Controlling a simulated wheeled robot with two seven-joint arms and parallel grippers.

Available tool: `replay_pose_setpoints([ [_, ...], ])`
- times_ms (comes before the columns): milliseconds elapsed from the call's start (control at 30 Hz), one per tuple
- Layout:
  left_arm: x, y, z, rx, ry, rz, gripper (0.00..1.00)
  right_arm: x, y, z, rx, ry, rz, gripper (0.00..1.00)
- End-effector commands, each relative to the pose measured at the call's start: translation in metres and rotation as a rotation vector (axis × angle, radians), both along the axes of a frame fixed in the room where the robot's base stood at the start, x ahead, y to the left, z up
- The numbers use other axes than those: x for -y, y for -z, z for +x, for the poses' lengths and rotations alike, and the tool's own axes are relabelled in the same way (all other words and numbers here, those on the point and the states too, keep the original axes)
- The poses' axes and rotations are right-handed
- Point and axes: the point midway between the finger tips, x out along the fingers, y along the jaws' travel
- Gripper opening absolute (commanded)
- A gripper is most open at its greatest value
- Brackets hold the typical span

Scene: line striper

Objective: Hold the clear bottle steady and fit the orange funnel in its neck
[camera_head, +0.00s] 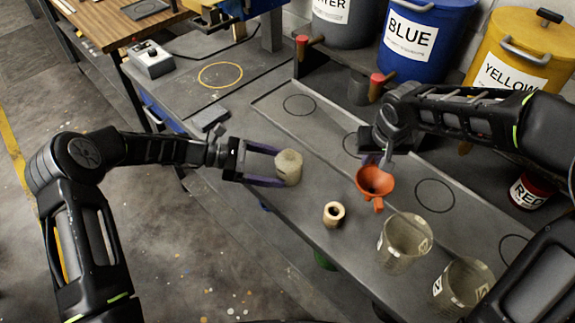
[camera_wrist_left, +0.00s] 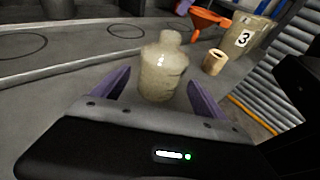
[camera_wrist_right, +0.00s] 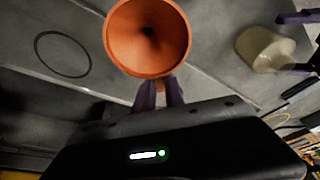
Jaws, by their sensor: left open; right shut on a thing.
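The clear bottle (camera_head: 289,168) stands upright on the bench, cloudy and beige. My left gripper (camera_head: 272,166) is open with its purple fingers on either side of the bottle. In the left wrist view the bottle (camera_wrist_left: 164,70) stands between the fingers (camera_wrist_left: 153,92), with a gap showing at the sides. The orange funnel (camera_head: 375,182) is held above the bench by my right gripper (camera_head: 372,160), to the right of the bottle. In the right wrist view the gripper (camera_wrist_right: 158,90) is shut on the funnel (camera_wrist_right: 148,38), whose wide mouth faces that camera.
A small tan ring-shaped piece (camera_head: 334,213) stands between bottle and funnel, nearer the front edge. Blue (camera_head: 422,38) and yellow (camera_head: 515,62) paint buckets line the back.

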Motion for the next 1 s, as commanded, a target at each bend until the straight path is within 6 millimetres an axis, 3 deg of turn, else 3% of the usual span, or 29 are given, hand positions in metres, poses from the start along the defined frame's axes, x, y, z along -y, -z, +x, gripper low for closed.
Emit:
replay_pose_setpoints([
  [233,0.024,0.01,0.0,0.001,0.0,0.001,0.83,0.0,0.012,0.0,-0.001,0.0,0.0,0.0],
  [633,0.029,0.01,0.0,0.0,-0.001,0.001,0.83,0.0,0.012,0.0,-0.001,0.0,0.0,0.0],
  [1000,0.028,0.01,0.0,0.0,-0.001,0.001,0.52,0.0,0.012,0.0,-0.001,0.0,0.0,0.0],
])
